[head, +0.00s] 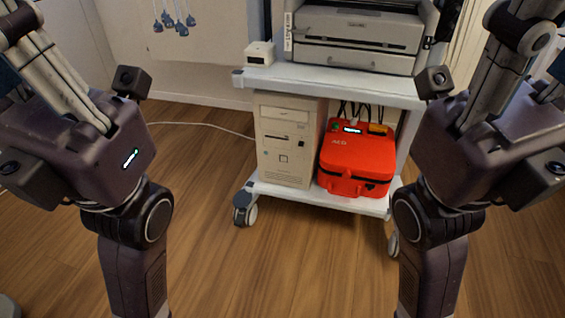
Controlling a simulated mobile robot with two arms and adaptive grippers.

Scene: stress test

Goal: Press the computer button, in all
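A beige computer tower (284,140) stands upright on the lower shelf of a white wheeled cart. Its front faces me, and a small square button (283,158) shows near the middle of that front, below the drive slots. My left arm comes in at the left and my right arm at the right, both well apart from the tower. The fingertips of both grippers are not visible in the head view, so nothing shows of what they hold. No part of my arms covers the tower.
A red AED case (355,160) sits right beside the tower on the cart's lower shelf (320,197). A printer (355,38) and a small white box (260,52) are on the shelf above. A cable runs along the floor at left. The wooden floor (275,265) before the cart is clear.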

